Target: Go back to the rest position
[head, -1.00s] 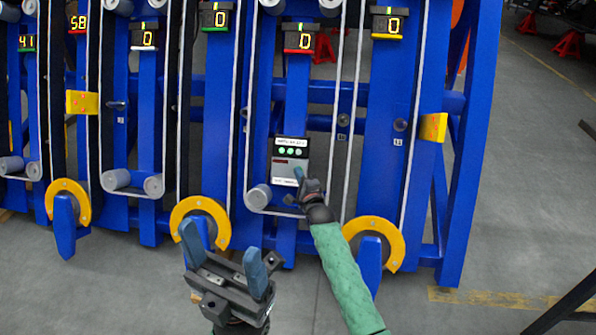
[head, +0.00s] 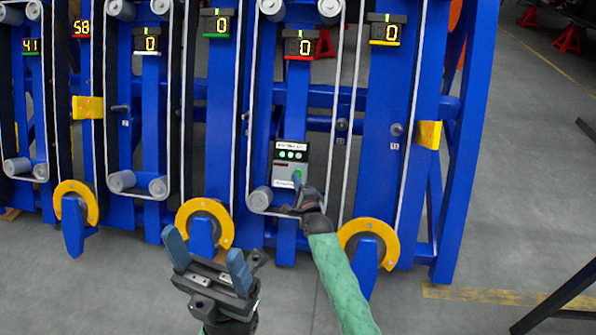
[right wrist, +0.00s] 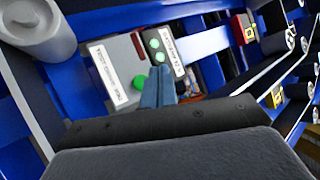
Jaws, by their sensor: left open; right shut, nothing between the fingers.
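My left gripper (head: 208,258) is open and empty in the lower part of the head view, in front of the blue chassis (head: 224,135). My right gripper (head: 297,180) is shut, with its blue fingertips in front of the lower part of a small control box (head: 283,168). In the right wrist view the shut fingers (right wrist: 158,78) overlap the edge of the control box (right wrist: 118,70), close to its green lights. A lit green button (right wrist: 140,82) shows beside the fingertips. I cannot tell whether they touch the box.
Yellow-ringed wheels (head: 368,240) and blue legs line the bottom of the chassis. Yellow blocks (head: 428,134) stick out from its posts. Numeric displays (head: 300,44) sit along the top. Grey floor (head: 520,200) is open to the right, with a dark bar (head: 555,300) at lower right.

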